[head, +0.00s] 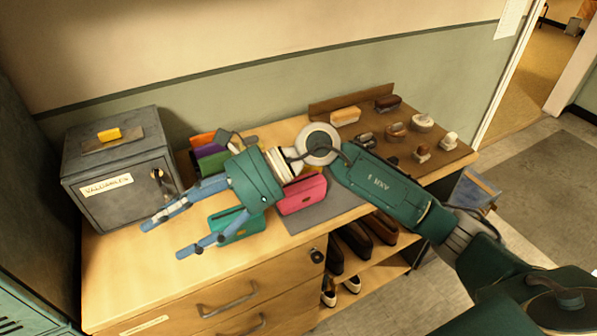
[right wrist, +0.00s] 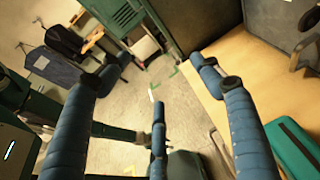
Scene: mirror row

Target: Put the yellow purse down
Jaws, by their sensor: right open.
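A small yellow block-like thing (head: 109,134), which may be the yellow purse, lies on a dark flat piece on top of the grey safe (head: 115,185). A sliver of yellow (head: 311,170) also shows behind the pink purse (head: 303,196), mostly hidden by my right arm; I cannot tell what it is. My right gripper (head: 165,240) is open and empty above the bench, left of the teal purse (head: 240,228). The teal purse also shows at the right edge of the right wrist view (right wrist: 296,146). My left gripper is not in view.
Purple, orange and green purses (head: 208,152) stand behind my right gripper. A brown board (head: 440,160) with several brushes and tins is at the bench's right end. Shoes (head: 350,250) sit on shelves below. The bench's (head: 125,270) front left is clear.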

